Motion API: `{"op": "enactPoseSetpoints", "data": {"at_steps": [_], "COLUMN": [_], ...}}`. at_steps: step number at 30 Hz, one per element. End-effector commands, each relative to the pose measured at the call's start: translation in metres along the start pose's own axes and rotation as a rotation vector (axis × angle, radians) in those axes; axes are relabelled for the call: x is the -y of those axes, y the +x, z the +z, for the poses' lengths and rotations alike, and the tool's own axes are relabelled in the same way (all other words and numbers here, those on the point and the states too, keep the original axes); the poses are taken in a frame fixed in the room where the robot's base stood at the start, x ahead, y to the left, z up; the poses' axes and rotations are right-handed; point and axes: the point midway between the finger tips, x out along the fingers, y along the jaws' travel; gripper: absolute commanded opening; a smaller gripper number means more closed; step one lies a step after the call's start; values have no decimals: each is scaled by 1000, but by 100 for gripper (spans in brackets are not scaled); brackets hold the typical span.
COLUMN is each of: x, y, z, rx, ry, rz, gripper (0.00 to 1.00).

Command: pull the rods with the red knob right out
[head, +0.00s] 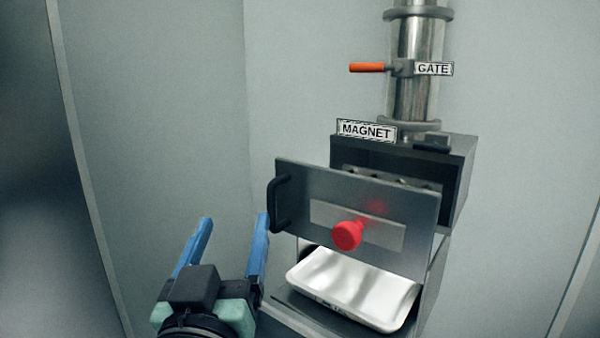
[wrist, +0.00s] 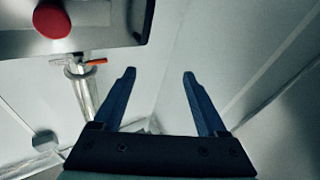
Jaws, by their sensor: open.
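The red knob (head: 347,235) sticks out from the middle of a grey metal front plate (head: 300,182) on the magnet housing. The plate stands forward of the dark box, and some rod ends show dimly in the gap behind it. A black handle (head: 276,204) is on the plate's left side. My gripper (head: 235,228) is open and empty, left of the plate and apart from it. In the wrist view the open fingers (wrist: 160,75) point past the plate, and the red knob (wrist: 52,20) is at the upper left.
A white tray (head: 320,272) sits below the plate. The dark magnet box (head: 462,165) carries a MAGNET label (head: 367,131). Above it a steel pipe (head: 417,95) has an orange gate lever (head: 367,67). Plain walls stand behind and at the left, with free room left of the plate.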

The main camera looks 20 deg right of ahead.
Motion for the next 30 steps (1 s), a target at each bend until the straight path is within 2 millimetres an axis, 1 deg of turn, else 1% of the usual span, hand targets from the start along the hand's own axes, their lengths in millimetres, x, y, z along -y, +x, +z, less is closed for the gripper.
{"op": "enactPoseSetpoints", "data": {"at_steps": [1, 5, 9, 13, 18, 24, 27, 30], "x": [0, -4, -13, -26, -42, -56, -59, -62], "y": [7, 8, -1, -16, -40, -63, -68, -68], "z": [-4, 18, 34, 40, 34, 22, 21, 22], "rx": [67, 209, 336, 426, 492, 505, 503, 501], "ry": [-45, -162, -304, -446, -634, -789, -824, -837], "rz": [19, 89, 168, 243, 337, 415, 433, 442], "gripper": [75, 75, 75, 75, 75, 75, 75, 75]}}
